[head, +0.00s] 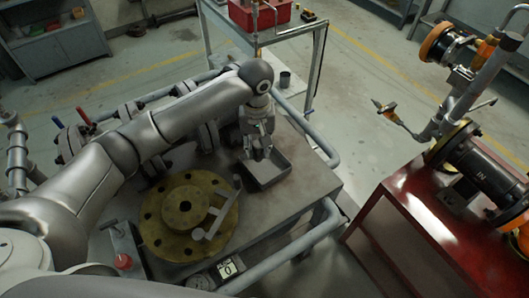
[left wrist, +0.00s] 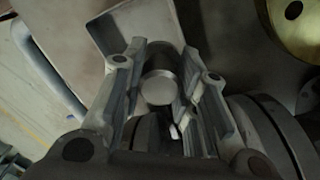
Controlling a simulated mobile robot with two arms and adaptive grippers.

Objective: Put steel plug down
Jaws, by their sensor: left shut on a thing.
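The grey tray (left wrist: 112,26) shows just beyond the fingertips there. Whether the plug touches the tray cannot be told. In the head view the plug is hidden by the fingers. My right gripper is not in view.
A yellow-brown flange (head: 160,222) with a T-shaped tool lies on the bench; the flange also shows in the left wrist view (left wrist: 302,30). Dark pipe flanges (head: 207,135) stand close left of the gripper. A red cabinet (head: 410,240) carries piping at right.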

